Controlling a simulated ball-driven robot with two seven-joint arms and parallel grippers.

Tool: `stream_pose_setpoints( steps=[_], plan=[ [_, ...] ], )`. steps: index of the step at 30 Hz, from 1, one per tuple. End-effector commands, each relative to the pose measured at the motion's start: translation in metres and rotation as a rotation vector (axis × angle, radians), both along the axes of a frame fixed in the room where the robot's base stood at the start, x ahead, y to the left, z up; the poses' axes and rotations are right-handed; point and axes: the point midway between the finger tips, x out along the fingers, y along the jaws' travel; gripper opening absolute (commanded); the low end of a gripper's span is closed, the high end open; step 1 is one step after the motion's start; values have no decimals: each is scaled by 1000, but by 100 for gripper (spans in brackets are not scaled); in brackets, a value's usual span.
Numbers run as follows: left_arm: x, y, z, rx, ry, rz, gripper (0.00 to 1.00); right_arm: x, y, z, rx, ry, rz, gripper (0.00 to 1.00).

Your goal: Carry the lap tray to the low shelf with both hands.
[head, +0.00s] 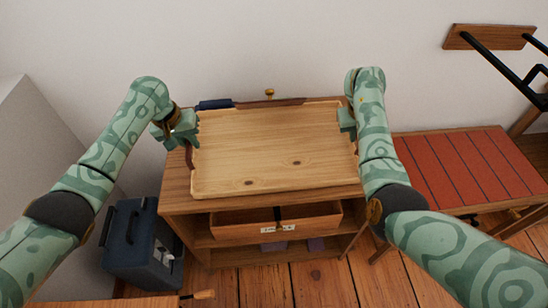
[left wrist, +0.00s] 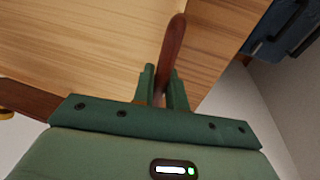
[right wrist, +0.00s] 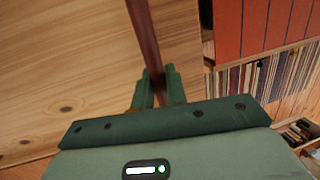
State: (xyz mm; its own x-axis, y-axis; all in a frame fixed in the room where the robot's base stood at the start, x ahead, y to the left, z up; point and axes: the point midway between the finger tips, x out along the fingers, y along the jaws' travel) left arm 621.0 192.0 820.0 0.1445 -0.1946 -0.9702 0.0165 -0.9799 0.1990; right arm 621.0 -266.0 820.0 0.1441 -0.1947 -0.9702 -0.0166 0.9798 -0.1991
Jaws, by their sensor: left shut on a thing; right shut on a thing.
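The lap tray (head: 265,150) is a wide, pale wooden tray with a raised rim and dark brown handles at its ends. It lies over the top of the low wooden shelf (head: 178,195); I cannot tell whether it rests there or hangs just above. My left gripper (head: 188,128) is shut on the tray's left handle, whose dark bar (left wrist: 172,50) stands between the fingers in the left wrist view. My right gripper (head: 350,118) is at the right end; in the right wrist view its fingers (right wrist: 156,88) close on the other dark handle. My right arm hides part of that end.
An open drawer (head: 275,218) sticks out of the shelf's front. A dark blue item (head: 215,104) and a brass knob (head: 269,93) show behind the tray. A navy case (head: 142,245) stands on the floor at left. A red-topped bench (head: 455,170) adjoins at right.

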Motion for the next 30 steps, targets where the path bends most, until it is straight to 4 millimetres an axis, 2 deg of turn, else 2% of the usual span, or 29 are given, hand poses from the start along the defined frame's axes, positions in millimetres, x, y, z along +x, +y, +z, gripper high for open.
stream_pose_setpoints(
  steps=[1, 2, 3, 4, 12, 16, 24, 30],
  plan=[
    [1, -2, 3, -4, -4, -1, 0, 1, 1, 2, 1, -4, 1, 0],
    [0, -1, 1, -3, -1, -1, 20, 0, 1, 1, 2, -1, 1, 20],
    [0, -1, 1, -2, -1, -1, 31, 0, 1, 1, 2, -1, 1, 31],
    [0, -1, 1, -2, -1, -1, 36, 0, 1, 1, 2, -1, 1, 36],
    [0, 0, 1, -1, -1, 0, 36, 0, 0, 0, 1, 0, 0, 36],
    [-1, 2, 12, -2, -2, -1, 36, 0, 0, 0, 0, 0, 0, 36],
    [-9, 14, 71, 1, -7, -3, 36, 0, 0, 0, 0, 0, 0, 36],
    [-15, 21, 105, -1, -3, -1, 36, 0, 0, 0, 0, 0, 0, 36]
  ],
)
